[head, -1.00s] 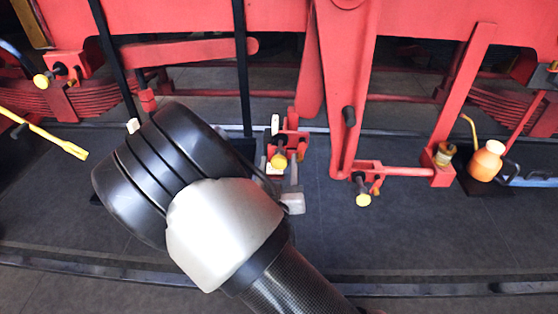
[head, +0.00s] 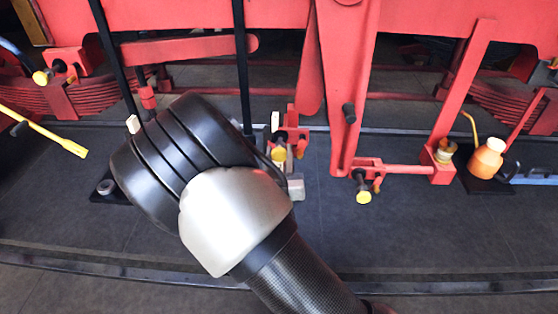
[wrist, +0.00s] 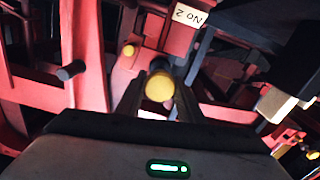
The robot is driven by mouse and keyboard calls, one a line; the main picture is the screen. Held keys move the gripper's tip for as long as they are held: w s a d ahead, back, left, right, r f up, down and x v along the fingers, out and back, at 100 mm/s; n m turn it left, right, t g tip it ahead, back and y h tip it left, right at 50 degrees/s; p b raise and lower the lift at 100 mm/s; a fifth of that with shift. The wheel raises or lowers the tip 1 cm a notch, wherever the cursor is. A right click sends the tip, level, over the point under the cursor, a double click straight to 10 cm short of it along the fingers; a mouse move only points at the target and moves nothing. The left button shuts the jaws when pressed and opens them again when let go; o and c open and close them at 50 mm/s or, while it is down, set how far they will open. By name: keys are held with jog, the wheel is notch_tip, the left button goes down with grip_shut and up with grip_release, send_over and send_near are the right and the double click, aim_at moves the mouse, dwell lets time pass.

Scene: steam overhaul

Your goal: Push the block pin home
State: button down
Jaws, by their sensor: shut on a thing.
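The block pin (head: 279,154) has a round yellow head and sits at a small red bracket (head: 292,135) under the engine's frame, in the middle of the head view. In the wrist view the yellow pin head (wrist: 159,87) faces me. My gripper (wrist: 160,92) has its two dark fingers on either side of it and is shut on the pin. In the head view my own wrist hides most of the fingers. How deep the pin sits in its bracket cannot be told.
A red hanger (head: 352,110) and another yellow-headed pin (head: 363,197) stand to the right. An orange oil can (head: 486,158) is further right. A "No 2" plate (wrist: 188,14) shows upside down. The dark floor in front is clear.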

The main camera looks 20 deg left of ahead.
aim_at(280, 145)
jog(key=x, duration=0.2)
jog(key=shift+w+a+f+b, duration=0.1)
jog(key=shift+w+a+b, duration=0.05)
jog(key=shift+w+b, duration=0.2)
jog(key=c, duration=1.6)
grip_release()
jog(key=shift+w, duration=0.1)
jog(key=o, duration=0.4)
jog(key=shift+w, duration=0.1)
jog(key=b+v, duration=0.1)
jog(key=v, duration=1.6)
jog(key=shift+b, duration=0.35)
